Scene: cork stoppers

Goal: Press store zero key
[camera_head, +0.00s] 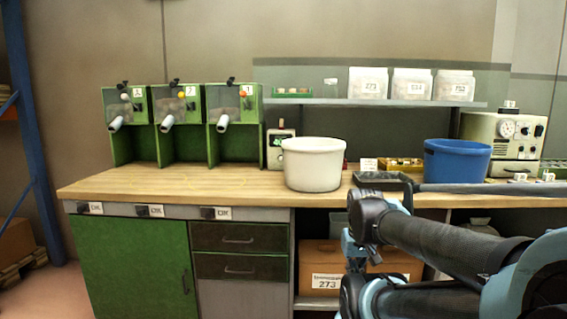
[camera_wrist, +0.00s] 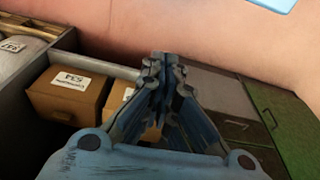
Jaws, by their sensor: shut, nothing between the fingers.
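No key marked "store zero" can be read in either view. A small pale device with a dark and green face (camera_head: 280,148) stands on the bench, partly hidden by the white bucket. A beige machine (camera_head: 503,143) with a round gauge and knobs stands at the right end; its small controls are too fine to read. My gripper (camera_wrist: 160,62) is shut and empty in the wrist view, its fingertips pointing at the floor in front of the under-bench shelf. In the head view my arm is at the lower right, in front of the bench and apart from the device.
A white bucket (camera_head: 313,165) and a blue bucket (camera_head: 457,160) stand on the wooden bench (camera_head: 130,183). Three green dispensers line the back left. White tubs (camera_head: 411,84) sit on a shelf. Cardboard boxes (camera_wrist: 68,94) lie under the bench. The left bench front is clear.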

